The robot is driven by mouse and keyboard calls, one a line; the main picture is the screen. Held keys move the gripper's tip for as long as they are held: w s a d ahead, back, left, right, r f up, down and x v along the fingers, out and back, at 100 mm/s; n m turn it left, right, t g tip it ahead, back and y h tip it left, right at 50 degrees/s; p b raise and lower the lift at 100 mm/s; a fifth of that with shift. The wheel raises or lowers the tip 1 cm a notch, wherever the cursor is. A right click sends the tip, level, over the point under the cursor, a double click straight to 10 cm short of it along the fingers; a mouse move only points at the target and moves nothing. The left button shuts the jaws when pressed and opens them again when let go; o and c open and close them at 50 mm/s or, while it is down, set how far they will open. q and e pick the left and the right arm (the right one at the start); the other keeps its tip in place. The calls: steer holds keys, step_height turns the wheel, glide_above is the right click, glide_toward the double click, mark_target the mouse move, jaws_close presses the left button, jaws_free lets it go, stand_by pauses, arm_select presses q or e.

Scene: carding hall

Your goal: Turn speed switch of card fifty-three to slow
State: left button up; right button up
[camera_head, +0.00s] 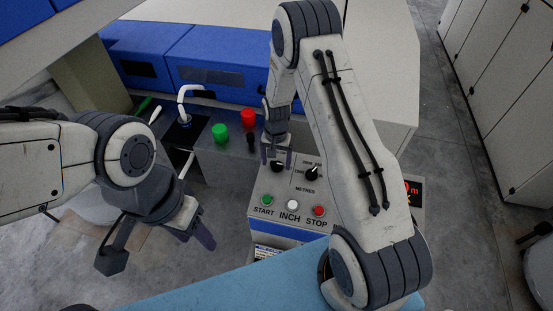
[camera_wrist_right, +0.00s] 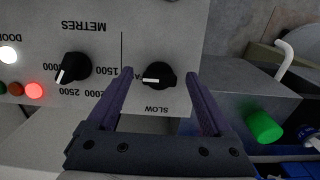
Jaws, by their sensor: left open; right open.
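The speed switch is a black knob with a white pointer on a grey control panel (camera_head: 258,192); it shows in the head view (camera_head: 277,166) and in the right wrist view (camera_wrist_right: 159,76). In the wrist view its pointer faces left, toward a label partly hidden by a finger. The word SLOW (camera_wrist_right: 156,108) reads upside down below the knob. My right gripper (camera_head: 278,155) is open over the panel, its purple fingers on either side of the knob with gaps showing. My left gripper (camera_head: 203,232) is open and empty, left of the panel.
A METRES knob (camera_wrist_right: 73,68) sits beside the switch. START (camera_head: 267,200), INCH (camera_head: 293,205) and STOP (camera_head: 319,211) buttons line the panel's front. A green button (camera_head: 220,133), a red button (camera_head: 248,118) and a white bent handle (camera_head: 183,103) stand behind left.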

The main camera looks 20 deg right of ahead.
steer(key=shift+f, duration=0.25)
jaws_close()
